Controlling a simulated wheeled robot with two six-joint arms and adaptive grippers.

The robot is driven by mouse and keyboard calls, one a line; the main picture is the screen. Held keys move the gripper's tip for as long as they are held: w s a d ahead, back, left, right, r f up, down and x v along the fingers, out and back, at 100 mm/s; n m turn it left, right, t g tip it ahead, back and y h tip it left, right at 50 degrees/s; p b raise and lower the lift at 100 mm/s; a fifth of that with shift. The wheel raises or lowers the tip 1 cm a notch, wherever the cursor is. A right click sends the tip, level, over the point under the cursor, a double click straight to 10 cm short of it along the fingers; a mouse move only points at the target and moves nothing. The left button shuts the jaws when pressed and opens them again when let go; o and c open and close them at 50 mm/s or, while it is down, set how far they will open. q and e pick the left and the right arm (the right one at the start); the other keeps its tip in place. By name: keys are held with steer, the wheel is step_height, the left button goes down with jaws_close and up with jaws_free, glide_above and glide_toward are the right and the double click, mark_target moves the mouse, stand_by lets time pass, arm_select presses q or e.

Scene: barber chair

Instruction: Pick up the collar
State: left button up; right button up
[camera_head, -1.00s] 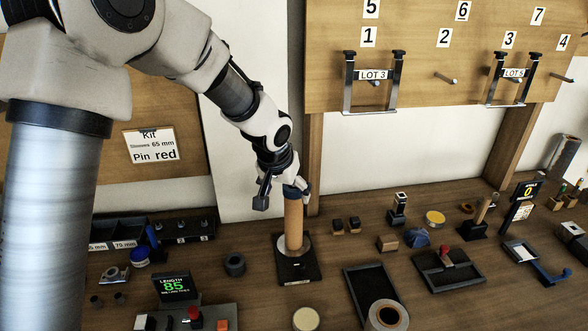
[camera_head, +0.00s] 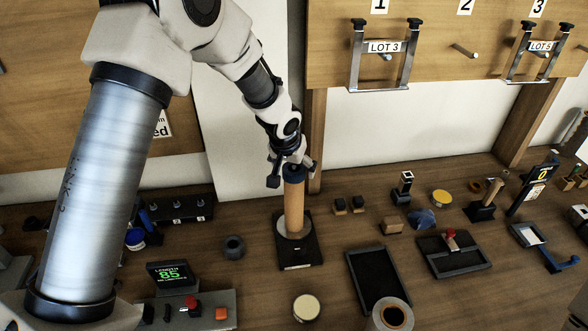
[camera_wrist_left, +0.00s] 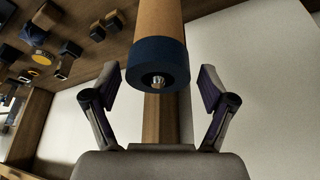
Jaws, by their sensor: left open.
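A dark blue collar-like ring (camera_head: 293,173) sits on top of an upright tan cylinder (camera_head: 294,205) on a black base. In the left wrist view the blue ring (camera_wrist_left: 157,62) is at the cylinder's end, around a small metal pin. My left gripper (camera_head: 291,170) is at the top of the cylinder, partly behind the blue ring. In the wrist view its open fingers (camera_wrist_left: 157,95) are spread either side of the ring, with gaps on both sides. A separate dark ring (camera_head: 234,247) lies on the table to the left. I cannot tell which ring is the collar.
A LENGTH 85 display (camera_head: 173,274) and button panel (camera_head: 198,310) stand front left. A black tray (camera_head: 350,268) and a tape-like roll (camera_head: 391,314) are front right. A wooden board post (camera_head: 316,140) rises close behind the cylinder. Some tabletop is clear between fixtures.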

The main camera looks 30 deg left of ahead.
arm_select(q)
steer(key=shift+s+d+r, duration=0.1)
steer(key=shift+s+r, duration=0.05)
steer(key=shift+s, duration=0.1)
steer(key=shift+c, duration=1)
steer(key=shift+s+d+r, duration=0.1)
steer(key=shift+s+r, duration=0.05)
steer(key=c, duration=1)
steer(key=shift+c, duration=0.2)
steer(key=r, duration=0.5)
steer(key=r+b, duration=0.1)
steer(key=r, duration=0.3)
steer(key=shift+w+r, duration=0.2)
steer(key=shift+r, duration=0.15)
steer(key=shift+f, duration=0.1)
